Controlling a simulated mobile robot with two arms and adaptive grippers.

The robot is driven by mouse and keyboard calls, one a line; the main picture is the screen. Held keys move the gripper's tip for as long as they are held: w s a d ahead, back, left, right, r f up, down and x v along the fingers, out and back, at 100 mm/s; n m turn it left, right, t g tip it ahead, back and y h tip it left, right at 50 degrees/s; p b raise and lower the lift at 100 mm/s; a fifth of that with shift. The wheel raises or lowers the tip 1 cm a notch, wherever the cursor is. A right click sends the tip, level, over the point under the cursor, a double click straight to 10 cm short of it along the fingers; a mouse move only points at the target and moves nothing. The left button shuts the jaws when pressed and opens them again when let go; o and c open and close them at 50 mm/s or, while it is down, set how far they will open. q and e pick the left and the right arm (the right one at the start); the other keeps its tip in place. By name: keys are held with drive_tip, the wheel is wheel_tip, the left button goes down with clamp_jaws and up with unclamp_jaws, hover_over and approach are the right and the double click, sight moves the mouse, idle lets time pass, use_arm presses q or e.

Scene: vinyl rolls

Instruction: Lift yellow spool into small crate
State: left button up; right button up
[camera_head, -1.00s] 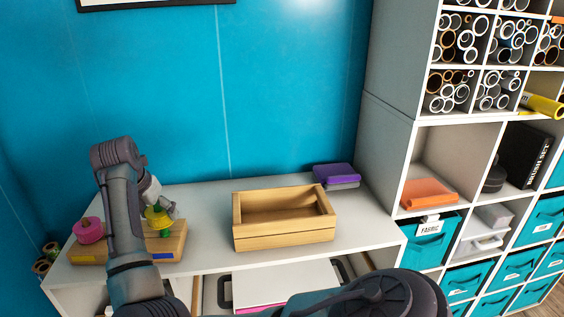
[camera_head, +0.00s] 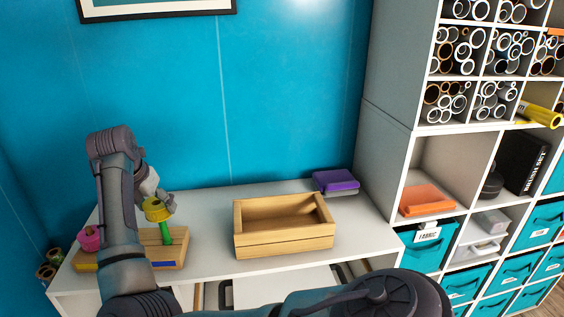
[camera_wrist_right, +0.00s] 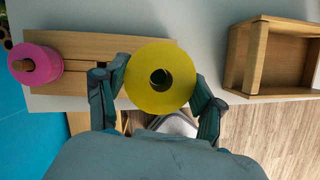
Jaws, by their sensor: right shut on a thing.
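The yellow spool (camera_head: 154,208) is held by my right gripper (camera_head: 163,203) over the right part of a wooden stand (camera_head: 178,248). A green upright piece (camera_head: 166,233) shows just below the spool; I cannot tell whether they touch. In the right wrist view, the two fingers close on opposite sides of the spool (camera_wrist_right: 165,55), and its dark centre hole faces the camera. The small crate (camera_head: 284,245) is an open wooden box in the middle of the table, right of the gripper, and looks empty. It also shows in the right wrist view (camera_wrist_right: 278,90). My left gripper is not in view.
A pink spool (camera_head: 89,238) sits on a peg at the stand's left end. A purple item (camera_head: 336,181) lies at the back right of the white table (camera_head: 212,215). The table between stand and crate is clear. A tall shelf unit (camera_head: 400,70) stands at right.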

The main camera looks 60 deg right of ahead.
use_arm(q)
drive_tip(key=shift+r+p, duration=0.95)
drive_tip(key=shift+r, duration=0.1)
use_arm(e)
drive_tip(key=shift+r, duration=1.9)
